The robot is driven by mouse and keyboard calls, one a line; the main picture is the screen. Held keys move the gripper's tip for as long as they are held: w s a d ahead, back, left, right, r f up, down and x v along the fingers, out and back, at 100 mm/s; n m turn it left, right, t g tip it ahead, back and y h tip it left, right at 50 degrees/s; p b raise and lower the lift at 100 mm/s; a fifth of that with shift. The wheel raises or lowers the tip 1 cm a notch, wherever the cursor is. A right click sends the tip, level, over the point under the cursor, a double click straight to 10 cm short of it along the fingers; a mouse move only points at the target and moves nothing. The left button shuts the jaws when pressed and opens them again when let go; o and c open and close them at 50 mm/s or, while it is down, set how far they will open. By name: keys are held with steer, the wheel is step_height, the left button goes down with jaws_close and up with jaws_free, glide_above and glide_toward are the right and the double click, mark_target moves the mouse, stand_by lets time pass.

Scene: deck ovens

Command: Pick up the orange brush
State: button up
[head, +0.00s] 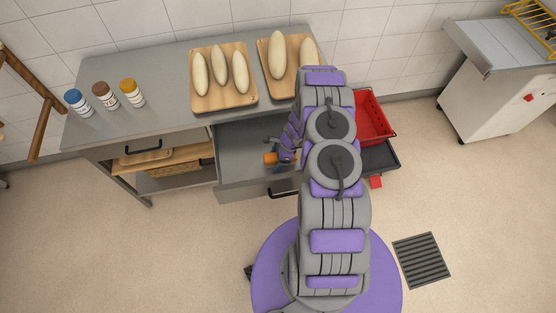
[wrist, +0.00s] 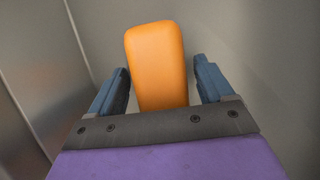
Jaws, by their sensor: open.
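The orange brush (head: 271,158) lies in the open grey drawer (head: 238,150) under the steel counter. In the wrist view the orange brush (wrist: 157,62) shows as a rounded orange block, with its lower end hidden behind my gripper's palm. My gripper (wrist: 161,78) is open, with one blue finger on each side of the brush. A gap shows on both sides, wider on the right. In the head view my gripper (head: 284,156) is down in the drawer beside the brush, partly hidden by my arm.
On the counter (head: 170,112) stand several dough loaves on two wooden boards (head: 225,104) and three capped bottles (head: 105,95). A red basket (head: 372,115) is right of my arm. The drawer's walls (wrist: 42,70) are close around my gripper. A floor grate (head: 421,260) lies at right.

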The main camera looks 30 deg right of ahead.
steer(key=shift+d+f, duration=0.15)
steer(key=shift+d, duration=0.85)
steer(key=shift+a+f, duration=0.1)
steer(key=shift+a, duration=0.75)
steer(key=shift+d, duration=0.3)
steer(key=shift+d+f, duration=0.1)
steer(key=shift+d, duration=0.25)
steer(key=shift+c, duration=1.8)
steer(key=shift+a, duration=0.55)
steer(key=c, duration=0.6)
steer(key=shift+c, duration=0.8)
steer(key=shift+d, duration=0.5)
steer(key=shift+a+r, duration=0.15)
steer(key=shift+r, duration=0.35)
step_height(320, 180, up, 10)
steer(key=shift+f+p, duration=0.15)
steer(key=shift+p, duration=0.25)
